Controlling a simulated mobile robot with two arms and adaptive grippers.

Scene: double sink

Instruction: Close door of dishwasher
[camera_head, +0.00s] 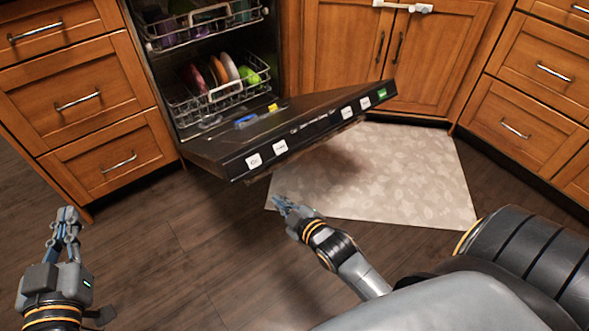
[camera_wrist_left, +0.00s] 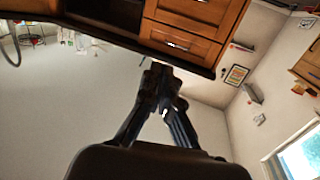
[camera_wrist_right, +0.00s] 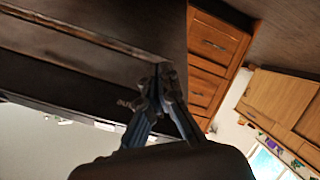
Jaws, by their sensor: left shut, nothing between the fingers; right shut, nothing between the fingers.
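The dishwasher door (camera_head: 300,132) is dark with a control strip along its free edge, and it hangs folded down, tilted, in front of the open dishwasher. In the right wrist view a large dark panel (camera_wrist_right: 100,55), likely the door's underside, fills the upper left. My right gripper (camera_head: 279,203) is shut and empty, just in front of and below the door's edge; it also shows shut in the right wrist view (camera_wrist_right: 156,85). I cannot tell if it touches the door. My left gripper (camera_head: 66,216) is shut and empty, over the floor at the far left, well apart from the door.
Inside the dishwasher are a lower rack (camera_head: 215,100) with plates and an upper rack (camera_head: 207,22) with dishes, both within the opening. Wooden drawers (camera_head: 80,95) stand left, more cabinets right. A pale mat (camera_head: 400,170) lies on the floor. The dark floor at lower left is clear.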

